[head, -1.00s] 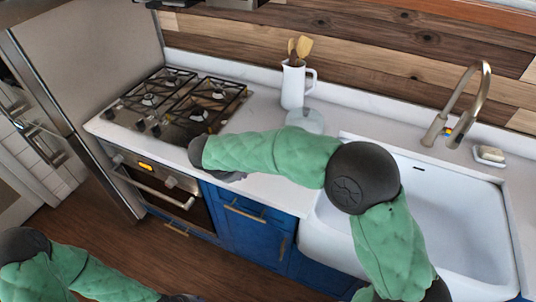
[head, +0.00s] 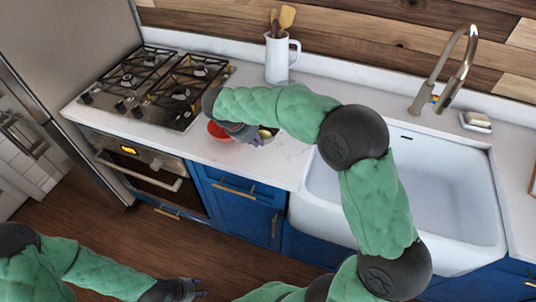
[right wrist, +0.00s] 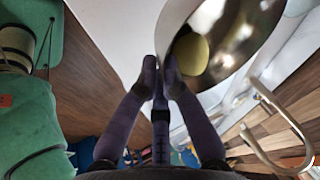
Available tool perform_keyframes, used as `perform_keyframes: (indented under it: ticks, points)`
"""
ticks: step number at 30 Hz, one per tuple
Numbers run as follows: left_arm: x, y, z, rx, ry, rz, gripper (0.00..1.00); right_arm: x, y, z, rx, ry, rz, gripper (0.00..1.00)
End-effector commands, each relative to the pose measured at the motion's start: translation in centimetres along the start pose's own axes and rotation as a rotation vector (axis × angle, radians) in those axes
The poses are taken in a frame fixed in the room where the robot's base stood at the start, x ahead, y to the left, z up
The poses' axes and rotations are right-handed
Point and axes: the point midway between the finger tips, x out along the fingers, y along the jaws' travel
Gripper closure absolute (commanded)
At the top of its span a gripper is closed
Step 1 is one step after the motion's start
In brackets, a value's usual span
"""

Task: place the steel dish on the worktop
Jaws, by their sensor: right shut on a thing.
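The steel dish (right wrist: 236,50) shows in the right wrist view as a shiny curved bowl, cut off by the top edge. A pale yellow-green round thing (right wrist: 190,52) shows inside it. My right gripper (right wrist: 161,72) is shut on its near rim. In the head view my right gripper (head: 256,140) is over the white worktop (head: 270,165), between hob and sink; my arm hides most of the dish. I cannot tell whether the dish touches the worktop. My left gripper (head: 198,290) is low, over the floor; its fingers are too small to judge.
A red bowl (head: 217,131) is close beside my right gripper, partly hidden. The gas hob (head: 160,85) is to the left. A white jug (head: 278,60) with wooden utensils stands at the back. The sink (head: 440,190) and tap (head: 450,75) are to the right.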

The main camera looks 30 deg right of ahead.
Motion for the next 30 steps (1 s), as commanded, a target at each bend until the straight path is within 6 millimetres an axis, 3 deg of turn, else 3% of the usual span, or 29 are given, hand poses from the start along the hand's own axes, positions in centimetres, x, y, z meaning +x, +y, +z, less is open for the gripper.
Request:
perform_keyframes:
  ticks: [1,6,16,21,30]
  points:
    - [0.4,-0.1,0.0,0.0,0.0,0.0,0.6,1.4,0.3,-0.3,-0.001,0.004,0.005,1.0]
    - [0.8,-0.3,0.0,0.0,0.0,0.0,0.6,4.0,0.4,-1.1,-0.002,0.001,0.002,1.0]
    - [1.2,-0.4,0.0,0.0,0.0,0.0,0.6,6.4,0.5,-1.8,-0.002,0.002,0.003,1.0]
    - [1.9,-0.7,-0.1,0.0,0.0,0.0,0.6,8.6,1.3,-0.7,-0.006,0.002,0.003,1.0]
    - [1.9,-0.7,-0.1,0.0,0.0,0.0,0.6,8.8,1.3,-0.6,-0.003,0.0,0.002,1.0]
